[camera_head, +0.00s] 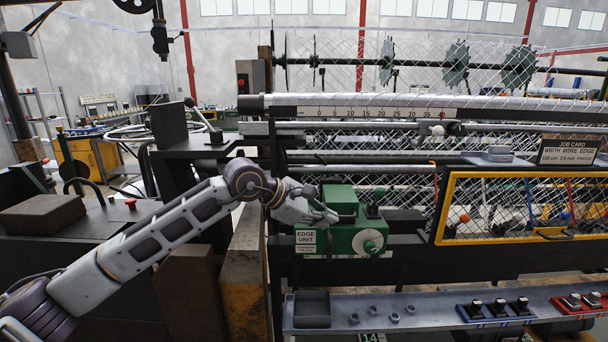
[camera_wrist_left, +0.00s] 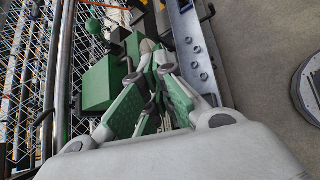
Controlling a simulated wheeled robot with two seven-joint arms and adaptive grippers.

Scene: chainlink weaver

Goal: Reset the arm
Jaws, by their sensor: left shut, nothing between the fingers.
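My left arm comes in from the left in the head view. Its gripper (camera_head: 326,216) is shut and empty, in front of the green edge unit (camera_head: 352,238) on the weaving machine. The unit has a label reading EDGE UNIT and a round pale knob (camera_head: 371,247) on its front. In the left wrist view my left gripper (camera_wrist_left: 152,60) has its fingertips together, with the green housing (camera_wrist_left: 98,85) beside it. I cannot tell whether the fingers touch the unit. My right gripper is in neither view.
A yellow-framed mesh guard (camera_head: 440,210) stands right of the edge unit. A job card (camera_head: 569,151) sits above it.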

